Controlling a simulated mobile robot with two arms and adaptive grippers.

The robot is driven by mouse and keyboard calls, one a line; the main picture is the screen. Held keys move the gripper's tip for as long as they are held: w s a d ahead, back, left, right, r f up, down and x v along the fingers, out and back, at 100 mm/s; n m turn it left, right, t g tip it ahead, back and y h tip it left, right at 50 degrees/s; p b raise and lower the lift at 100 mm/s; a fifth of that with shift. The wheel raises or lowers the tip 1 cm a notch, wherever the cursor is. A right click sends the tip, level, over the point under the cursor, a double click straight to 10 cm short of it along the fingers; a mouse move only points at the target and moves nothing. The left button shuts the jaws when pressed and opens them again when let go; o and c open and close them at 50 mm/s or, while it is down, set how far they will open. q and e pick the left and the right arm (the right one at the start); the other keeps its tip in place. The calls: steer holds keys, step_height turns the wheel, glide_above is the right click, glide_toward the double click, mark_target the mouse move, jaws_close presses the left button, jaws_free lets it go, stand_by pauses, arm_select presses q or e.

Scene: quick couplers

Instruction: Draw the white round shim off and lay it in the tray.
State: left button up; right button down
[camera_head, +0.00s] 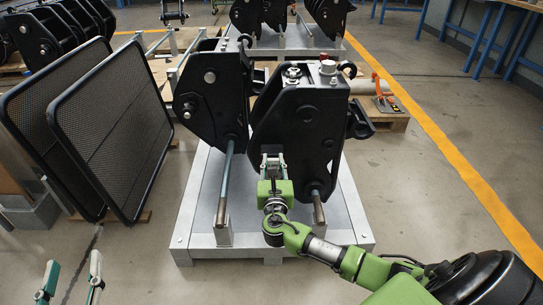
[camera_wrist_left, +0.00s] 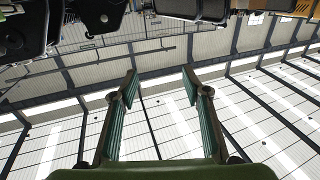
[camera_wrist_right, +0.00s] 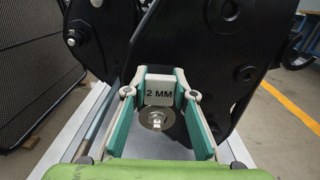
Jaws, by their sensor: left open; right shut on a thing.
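My right gripper (camera_head: 273,163) reaches to the near side of the right-hand black coupler (camera_head: 298,125). In the right wrist view its fingers (camera_wrist_right: 160,77) are shut on a white tab marked "2 MM" (camera_wrist_right: 158,91), which appears to be part of the shim. Just below the tab, a round pale disc (camera_wrist_right: 146,117) sits around a bolt end (camera_wrist_right: 155,123); I cannot tell whether it is joined to the tab. My left gripper (camera_head: 72,282) is open and empty at the lower left; its spread fingers also show in the left wrist view (camera_wrist_left: 158,95). I cannot make out the tray.
The coupler stands on a grey metal pallet (camera_head: 190,225) beside a second black coupler (camera_head: 212,90). Two rods (camera_head: 225,185) jut toward me. Black mesh panels (camera_head: 115,125) lean at the left. A wooden pallet (camera_head: 395,122) stands behind right.

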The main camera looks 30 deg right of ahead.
steer(key=shift+s+a+p, duration=0.3)
steer(key=shift+s+p, duration=0.05)
steer(key=shift+s, duration=0.1)
steer(key=shift+s+a, duration=0.2)
steer(key=shift+s, duration=0.1)
steer(key=shift+s+a+p, duration=0.3)
steer(key=shift+s+p, duration=0.2)
steer(key=shift+s, duration=0.05)
arm_select(q)
steer(key=s+a+f+g, duration=0.1)
steer(key=s+f+g, duration=0.1)
steer(key=f, duration=0.3)
steer(key=s+a+f+g+y, duration=0.1)
steer(key=f+g, duration=0.2)
steer(key=f, duration=0.2)
steer(key=shift+s+a+f+g+y, duration=0.2)
steer(key=shift+s+f+g+y, duration=0.05)
steer(key=shift+s+g+y, duration=0.1)
arm_select(e)
steer(key=shift+s+a, duration=0.2)
steer(key=shift+s, duration=0.1)
